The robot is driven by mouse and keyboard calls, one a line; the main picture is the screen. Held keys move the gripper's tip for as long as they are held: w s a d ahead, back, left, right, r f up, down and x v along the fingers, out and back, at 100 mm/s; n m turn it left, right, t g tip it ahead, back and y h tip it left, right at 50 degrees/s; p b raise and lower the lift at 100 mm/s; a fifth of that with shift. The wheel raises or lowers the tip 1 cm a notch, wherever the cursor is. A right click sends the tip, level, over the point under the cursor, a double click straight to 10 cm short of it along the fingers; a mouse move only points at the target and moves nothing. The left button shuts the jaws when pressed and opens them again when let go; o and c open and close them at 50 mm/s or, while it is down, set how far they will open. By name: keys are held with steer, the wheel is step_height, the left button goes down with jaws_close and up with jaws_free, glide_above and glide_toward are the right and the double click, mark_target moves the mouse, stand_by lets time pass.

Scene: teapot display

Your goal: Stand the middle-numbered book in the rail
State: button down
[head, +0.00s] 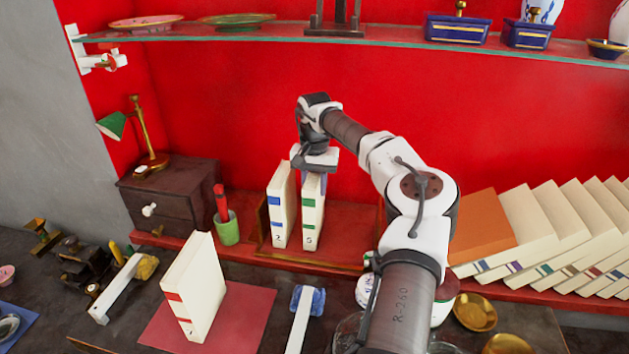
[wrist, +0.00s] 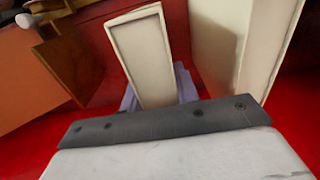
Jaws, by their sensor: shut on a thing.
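A cream book with green bands (head: 312,215) stands upright in the wooden rail (head: 325,264); its spine number looks like 5. My gripper (head: 314,176) is above it, shut on its top. A cream book with blue bands (head: 282,210), marked 2, stands upright just left of it, with a small gap. A cream book with red bands (head: 195,290) stands on the red mat (head: 250,315) in front; I cannot read its number. In the wrist view the held book (wrist: 146,60) is between the grey fingers, with the other book (wrist: 238,45) beside it.
A green cup (head: 228,230) with a red item stands left of the rail, near a dark drawer box (head: 170,195). Several leaning books (head: 550,230) fill the right. A glass shelf (head: 350,36) with dishes runs above. A white tool with a blue head (head: 308,300) lies in front.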

steer(key=shift+f, duration=0.3)
stand_by(0.6)
steer(key=c, duration=1)
jaws_free()
steer(key=shift+o, duration=0.2)
steer(key=shift+f, duration=0.1)
